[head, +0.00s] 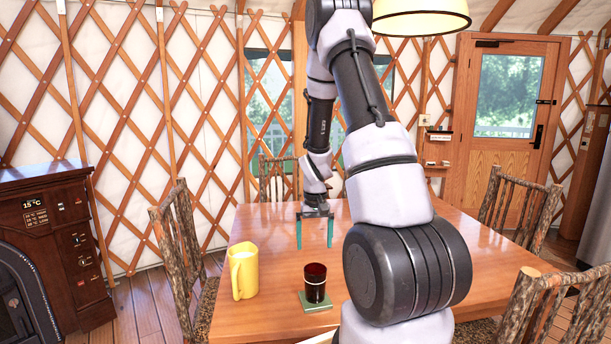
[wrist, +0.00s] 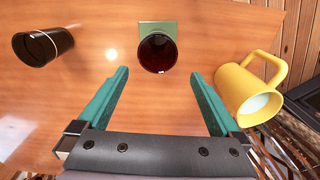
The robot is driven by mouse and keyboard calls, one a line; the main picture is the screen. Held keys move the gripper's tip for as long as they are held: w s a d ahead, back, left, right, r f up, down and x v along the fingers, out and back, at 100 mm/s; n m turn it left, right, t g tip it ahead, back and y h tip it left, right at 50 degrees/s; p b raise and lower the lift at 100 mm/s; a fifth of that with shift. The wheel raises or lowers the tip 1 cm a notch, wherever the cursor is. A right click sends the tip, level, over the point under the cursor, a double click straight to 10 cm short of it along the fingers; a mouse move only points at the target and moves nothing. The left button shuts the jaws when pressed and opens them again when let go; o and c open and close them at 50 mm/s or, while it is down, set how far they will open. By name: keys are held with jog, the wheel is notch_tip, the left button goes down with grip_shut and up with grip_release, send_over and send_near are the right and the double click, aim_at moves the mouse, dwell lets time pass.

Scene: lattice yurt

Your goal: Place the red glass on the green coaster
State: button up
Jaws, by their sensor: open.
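The red glass (head: 315,283) is dark red and stands upright on the green coaster (head: 319,308) on the table in the head view. In the wrist view the red glass (wrist: 158,52) is at top centre, with part of the green coaster (wrist: 157,27) showing beyond it. My gripper (head: 315,246) is open and empty, pointing down above the table, behind the glass in the head view. In the wrist view my gripper (wrist: 158,72) has its fingers spread apart, with nothing between them, and the glass shows just beyond the tips.
A yellow mug (head: 243,272) stands left of the coaster; it also shows in the wrist view (wrist: 248,92). A dark brown glass (wrist: 43,46) stands on the table (head: 260,312) at left in the wrist view. Rustic chairs surround the table. Bare tabletop lies between these things.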

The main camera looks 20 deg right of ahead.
jog(key=s+a+r+t, duration=0.15)
jog(key=a+r, duration=0.25)
jog(key=r, duration=0.9)
jog(key=s+a+r+t+y, duration=0.1)
jog(key=s+a+r, duration=0.3)
jog(key=s+r, duration=0.5)
jog(key=s+a+r+m+t+y, duration=0.1)
jog(key=s+a+r+t, duration=0.3)
jog(key=s+r, duration=0.5)
notch_tip(320, 180, up, 3)
jog(key=shift+s+a+f, duration=0.1)
jog(key=shift+s+a, duration=0.05)
jog(key=shift+a, duration=0.4)
